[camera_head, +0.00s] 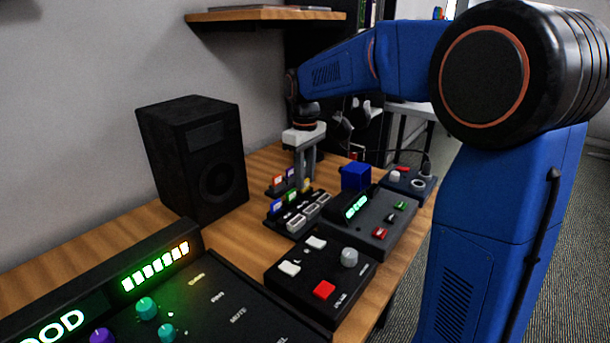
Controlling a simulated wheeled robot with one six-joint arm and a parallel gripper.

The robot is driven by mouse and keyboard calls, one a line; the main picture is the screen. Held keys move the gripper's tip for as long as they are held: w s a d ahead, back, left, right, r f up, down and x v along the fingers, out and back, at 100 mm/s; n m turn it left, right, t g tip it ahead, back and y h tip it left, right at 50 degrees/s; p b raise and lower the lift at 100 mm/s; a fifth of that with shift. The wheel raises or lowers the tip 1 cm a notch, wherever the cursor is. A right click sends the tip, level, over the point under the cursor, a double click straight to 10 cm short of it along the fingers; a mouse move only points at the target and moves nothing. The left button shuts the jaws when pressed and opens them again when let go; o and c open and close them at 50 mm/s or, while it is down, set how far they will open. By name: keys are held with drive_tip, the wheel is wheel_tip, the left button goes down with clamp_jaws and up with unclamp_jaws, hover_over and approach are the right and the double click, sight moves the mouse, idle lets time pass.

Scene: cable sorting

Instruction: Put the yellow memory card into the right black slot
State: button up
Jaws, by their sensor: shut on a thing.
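My gripper (304,177) points down over the small card racks in the middle of the table. Its jaws are shut on a small yellow card (306,187), of which only a little shows below the fingertips. The black rack (283,226) below holds a blue card (277,207) and a green card (291,197) to the left of the yellow one. Dark slots lie in this rack, but they are too small to make out clearly. I cannot tell whether the yellow card sits in a slot or just above one.
Behind, a second rack holds an orange-red card (278,180) and a purple card (291,172). A blue cube (355,176) and a control box with a green display (372,226) stand at right. A black speaker (194,160) stands at left. Button panels fill the front.

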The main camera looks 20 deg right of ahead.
drive_tip(key=o, duration=1.6)
drive_tip(key=shift+r, duration=0.1)
drive_tip(key=shift+r, duration=3.45)
drive_tip(key=shift+s, duration=0.1)
